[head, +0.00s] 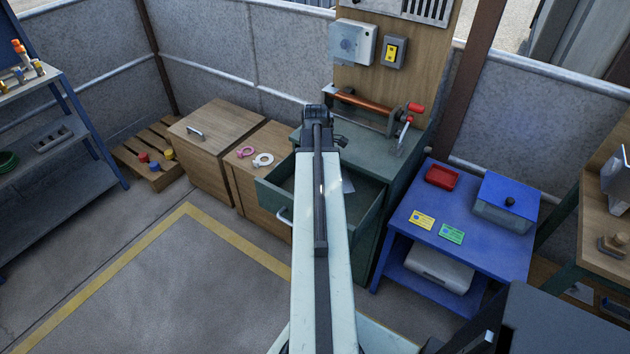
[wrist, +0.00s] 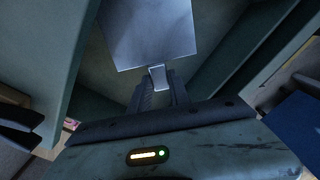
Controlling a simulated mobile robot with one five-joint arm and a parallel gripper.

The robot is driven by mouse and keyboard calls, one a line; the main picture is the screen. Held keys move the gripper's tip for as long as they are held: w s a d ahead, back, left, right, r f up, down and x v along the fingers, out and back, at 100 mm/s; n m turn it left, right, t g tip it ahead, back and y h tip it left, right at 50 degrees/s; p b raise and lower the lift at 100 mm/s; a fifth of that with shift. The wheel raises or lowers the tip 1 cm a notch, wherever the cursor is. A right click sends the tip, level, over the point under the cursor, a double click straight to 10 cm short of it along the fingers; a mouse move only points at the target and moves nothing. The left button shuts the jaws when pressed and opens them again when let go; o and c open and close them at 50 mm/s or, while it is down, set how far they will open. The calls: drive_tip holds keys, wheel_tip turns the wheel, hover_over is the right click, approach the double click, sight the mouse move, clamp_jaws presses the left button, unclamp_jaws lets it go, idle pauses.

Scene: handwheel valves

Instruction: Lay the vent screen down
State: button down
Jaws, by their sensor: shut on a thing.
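The vent screen appears in the wrist view as a flat, pale grey square plate (wrist: 150,35) with a small tab at its near edge. My gripper (wrist: 160,83) is shut on that tab, one dark finger at each side. The plate is over the inside of the open drawer (head: 268,200) of the green cabinet; I cannot tell whether it touches the drawer floor. In the head view a small pale corner (head: 348,186), likely of the plate, shows just right of my arm. My arm hides the rest, and the jaws.
The cabinet's green top (head: 375,150) carries a copper pipe (head: 362,101) with a red-handled clamp. A blue table (head: 400,215) with a red tray (head: 443,177) and lidded blue box (head: 505,200) stands right. Wooden cabinets (head: 215,140) stand left. The floor at front left is clear.

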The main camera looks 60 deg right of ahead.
drive_tip(key=shift+r, duration=0.2)
wheel_tip(320, 180, down, 8)
drive_tip(key=b, duration=0.7)
drive_tip(key=shift+b, duration=0.4)
drive_tip(key=shift+f+b, duration=0.55)
drive_tip(key=shift+f, duration=0.05)
drive_tip(key=c, duration=1.1)
unclamp_jaws()
drive_tip(key=shift+o, duration=0.2)
drive_tip(key=o, duration=0.6)
drive_tip(key=shift+c, duration=0.2)
wheel_tip(320, 180, up, 7)
drive_tip(key=p, duration=0.7)
drive_tip(key=shift+w, duration=0.1)
